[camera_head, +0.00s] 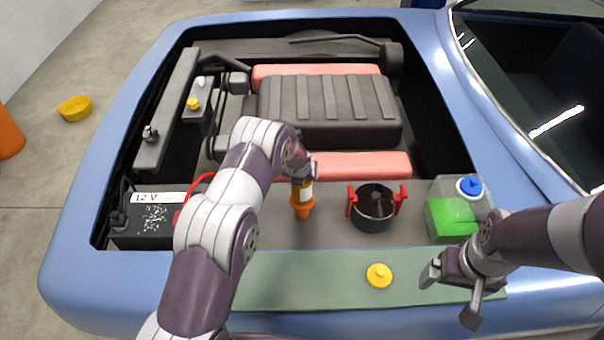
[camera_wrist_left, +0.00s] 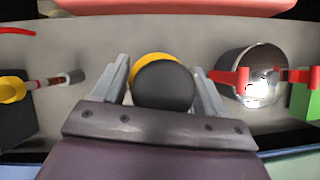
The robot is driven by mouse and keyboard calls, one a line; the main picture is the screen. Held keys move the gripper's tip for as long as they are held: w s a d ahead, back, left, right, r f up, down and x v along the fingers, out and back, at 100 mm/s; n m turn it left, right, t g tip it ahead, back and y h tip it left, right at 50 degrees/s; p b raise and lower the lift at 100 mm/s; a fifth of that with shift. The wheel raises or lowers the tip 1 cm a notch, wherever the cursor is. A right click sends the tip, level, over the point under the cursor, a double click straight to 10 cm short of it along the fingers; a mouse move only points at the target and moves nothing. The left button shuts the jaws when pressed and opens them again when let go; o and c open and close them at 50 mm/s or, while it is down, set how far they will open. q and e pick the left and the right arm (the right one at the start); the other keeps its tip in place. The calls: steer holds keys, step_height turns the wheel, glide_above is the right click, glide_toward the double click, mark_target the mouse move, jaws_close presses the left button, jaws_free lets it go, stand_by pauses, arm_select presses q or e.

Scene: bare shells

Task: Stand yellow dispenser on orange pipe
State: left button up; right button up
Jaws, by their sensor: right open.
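The yellow dispenser (camera_head: 302,188) is upright below my left gripper (camera_head: 300,172), directly over the orange pipe (camera_head: 302,211). In the left wrist view, a dark round top with a yellow rim (camera_wrist_left: 150,60) lies between the two fingers of my left gripper (camera_wrist_left: 162,75). The fingers are very close to its sides; whether they press on it is unclear. The joint between dispenser and pipe is too small to tell contact for certain. My right gripper (camera_head: 455,288) is open and empty over the right end of the green strip.
A dark pot with red handles (camera_head: 374,220) stands right of the pipe. A tank with green fluid (camera_head: 455,215) is farther right. A battery (camera_head: 150,232) is at left. A yellow cap (camera_head: 379,275) lies on the green strip (camera_head: 310,282). The engine block (camera_head: 328,125) is behind.

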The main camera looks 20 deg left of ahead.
arm_select(q)
steer(key=shift+o, duration=1.2)
steer(key=shift+s+r, duration=0.1)
steer(key=shift+s, duration=0.1)
steer(key=shift+r, duration=0.1)
